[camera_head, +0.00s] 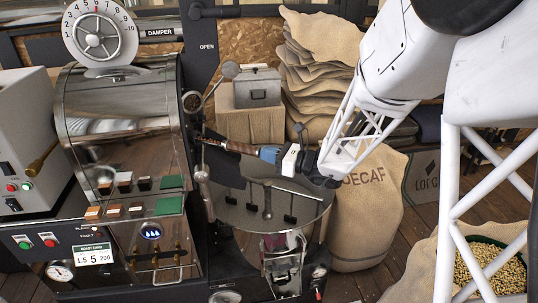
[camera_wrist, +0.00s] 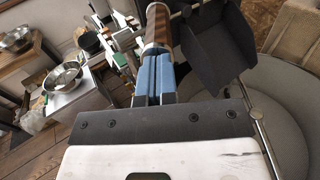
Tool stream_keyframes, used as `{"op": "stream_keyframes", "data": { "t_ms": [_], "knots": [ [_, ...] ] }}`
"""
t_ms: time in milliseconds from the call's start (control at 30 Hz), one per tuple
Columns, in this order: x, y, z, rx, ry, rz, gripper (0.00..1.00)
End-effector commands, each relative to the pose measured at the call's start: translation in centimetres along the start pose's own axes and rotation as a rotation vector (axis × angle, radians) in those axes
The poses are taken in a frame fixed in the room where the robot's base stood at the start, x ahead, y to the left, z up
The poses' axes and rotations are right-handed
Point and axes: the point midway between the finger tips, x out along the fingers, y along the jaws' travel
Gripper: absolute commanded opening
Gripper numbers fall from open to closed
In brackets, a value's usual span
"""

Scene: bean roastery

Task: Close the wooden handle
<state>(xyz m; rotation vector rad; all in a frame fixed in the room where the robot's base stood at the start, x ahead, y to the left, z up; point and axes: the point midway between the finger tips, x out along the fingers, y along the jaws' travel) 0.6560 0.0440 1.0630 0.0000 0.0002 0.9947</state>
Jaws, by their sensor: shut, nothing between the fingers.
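The wooden handle (camera_head: 240,147) is a dark brown bar at the front of the shiny roaster drum (camera_head: 125,120), beside a dark metal chute (camera_head: 222,166). In the wrist view the handle (camera_wrist: 157,24) lies straight ahead of my fingers. My gripper (camera_head: 262,152) comes in from the right, with its blue fingers pointing left at the handle's near end. In the wrist view the blue fingers (camera_wrist: 157,62) are shut side by side with nothing between them. Their tips meet or almost meet the handle; I cannot tell whether they touch. The handle's far end is partly hidden by metal fittings.
A round cooling tray (camera_head: 255,215) with stirring arms lies below my gripper. A DECAF sack (camera_head: 365,215) stands right of it. Stacked sacks (camera_head: 310,80) and a metal box (camera_head: 258,87) are behind. The chute (camera_wrist: 215,45) is close on the right in the wrist view.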

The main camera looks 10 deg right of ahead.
Motion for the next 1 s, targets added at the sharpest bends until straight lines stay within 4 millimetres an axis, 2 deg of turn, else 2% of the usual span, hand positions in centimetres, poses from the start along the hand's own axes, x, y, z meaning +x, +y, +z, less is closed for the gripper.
{"op": "stream_keyframes", "data": {
  "t_ms": [267,833,1000],
  "knots": [
    [1.5,0.0,0.0,0.000,0.000,0.002,0.00],
    [9.2,0.1,0.0,0.000,0.000,0.003,0.00],
    [10.9,0.1,0.0,0.000,0.000,0.001,0.00]
  ]
}}
